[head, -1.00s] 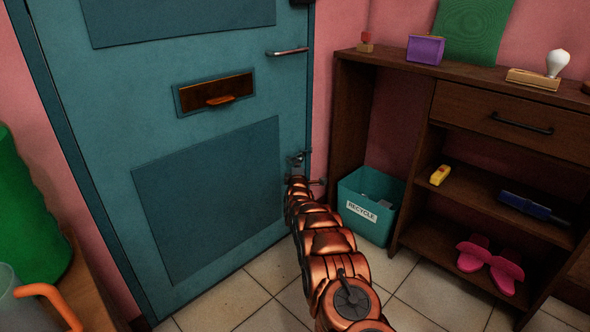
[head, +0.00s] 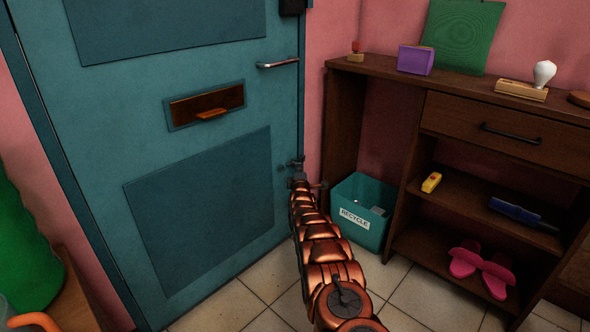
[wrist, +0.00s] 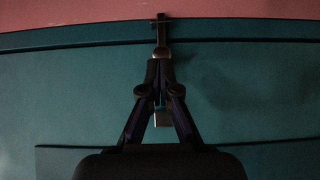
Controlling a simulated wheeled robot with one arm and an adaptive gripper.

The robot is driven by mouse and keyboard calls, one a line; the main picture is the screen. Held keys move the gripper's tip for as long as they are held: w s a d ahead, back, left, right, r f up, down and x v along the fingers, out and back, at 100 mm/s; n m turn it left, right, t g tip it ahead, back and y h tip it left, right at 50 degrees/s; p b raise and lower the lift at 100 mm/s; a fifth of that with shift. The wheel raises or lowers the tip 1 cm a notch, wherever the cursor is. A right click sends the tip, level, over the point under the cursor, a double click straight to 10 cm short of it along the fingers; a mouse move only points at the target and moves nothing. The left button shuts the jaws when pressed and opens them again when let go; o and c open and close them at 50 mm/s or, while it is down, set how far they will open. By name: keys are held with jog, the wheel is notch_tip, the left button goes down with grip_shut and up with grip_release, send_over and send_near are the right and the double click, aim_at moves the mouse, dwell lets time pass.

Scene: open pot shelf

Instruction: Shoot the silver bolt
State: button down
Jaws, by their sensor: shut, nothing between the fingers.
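The silver bolt (head: 296,163) is small and sits low at the right edge of the teal door (head: 150,100). In the wrist view, a dark narrow bar (wrist: 161,32) runs up from my fingertips across the door's edge strip toward the pink wall. It looks like part of the bolt. My gripper (wrist: 160,62) is shut and empty, its tips together at the near end of that bar. I cannot tell if they touch it. A small grey piece (wrist: 160,119) shows between the finger bases. In the head view, my arm hides most of the gripper and part of the bolt.
A teal recycle bin (head: 345,235) stands on the floor right of the bolt, beside a dark wooden shelf (head: 440,80). A green object (head: 25,250) stands at left. Tiled floor is clear below.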

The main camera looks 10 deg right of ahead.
dwell(0.3)
jog(key=s+a+p, duration=0.4)
jog(key=s+p, duration=0.3)
jog(key=s, duration=0.5)
jog(key=shift+a, duration=0.35)
dwell(0.4)
jog(key=shift+s, duration=0.1)
